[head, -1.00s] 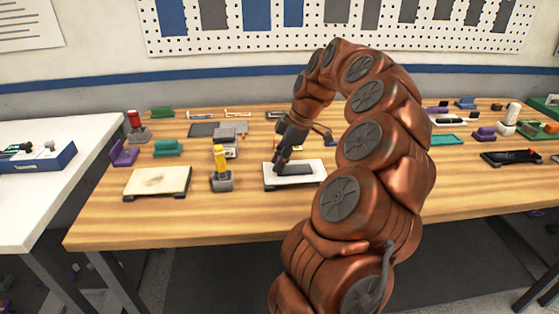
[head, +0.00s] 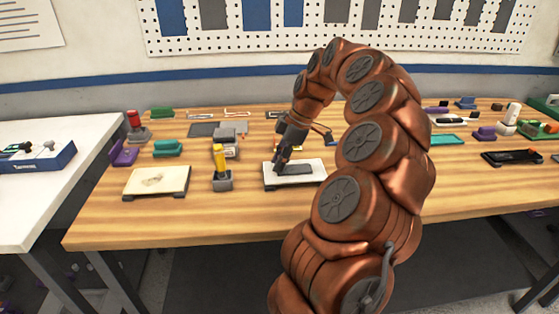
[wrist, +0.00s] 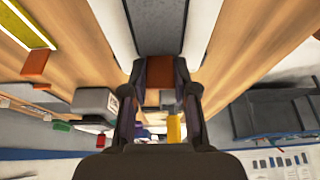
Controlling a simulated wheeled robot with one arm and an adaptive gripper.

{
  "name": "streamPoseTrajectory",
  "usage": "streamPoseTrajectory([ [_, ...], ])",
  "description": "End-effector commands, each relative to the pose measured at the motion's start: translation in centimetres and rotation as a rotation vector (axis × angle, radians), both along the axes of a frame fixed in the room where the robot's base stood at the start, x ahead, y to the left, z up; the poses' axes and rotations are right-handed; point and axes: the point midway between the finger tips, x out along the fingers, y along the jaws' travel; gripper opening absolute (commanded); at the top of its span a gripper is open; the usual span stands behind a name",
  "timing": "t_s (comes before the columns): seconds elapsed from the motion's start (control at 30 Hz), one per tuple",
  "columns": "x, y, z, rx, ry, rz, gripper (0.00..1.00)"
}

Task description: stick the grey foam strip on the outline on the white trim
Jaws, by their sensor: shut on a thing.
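The grey foam strip (head: 295,170) lies over the middle of the white trim (head: 318,167), a flat board on the wooden table. My gripper (head: 279,167) is at the strip's left end, pointing down, and is shut on it. In the wrist view the strip (wrist: 156,25) runs away from my gripper (wrist: 160,75) with white trim (wrist: 201,28) showing on both sides. A red-brown patch shows between the fingers; I cannot tell what it is. The outline is not distinguishable, and whether the strip's underside touches the trim is unclear.
A yellow-handled tool (head: 220,168) stands close left of the trim. A cream board (head: 157,183) lies farther left. A grey block-like device (head: 226,141) is behind. Bare table lies in front of the trim. More small items fill the table's right side.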

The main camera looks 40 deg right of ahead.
Motion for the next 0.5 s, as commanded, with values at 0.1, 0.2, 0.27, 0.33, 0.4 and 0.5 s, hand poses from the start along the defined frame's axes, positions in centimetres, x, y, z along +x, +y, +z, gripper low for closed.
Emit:
streamPoseTrajectory([
  [0.1,-0.04,0.01,-0.17,0.001,0.003,0.001,0.12],
  [0.2,-0.04,0.01,-0.17,0.001,0.003,0.001,0.12],
  [0.27,-0.04,0.02,-0.17,0.001,0.003,0.001,0.12],
  [0.33,-0.04,0.02,-0.16,0.001,0.003,0.001,0.12],
  [0.4,-0.04,0.02,-0.16,0.001,0.003,0.001,0.12],
  [0.5,-0.04,0.01,-0.15,0.001,0.003,0.001,0.33],
])
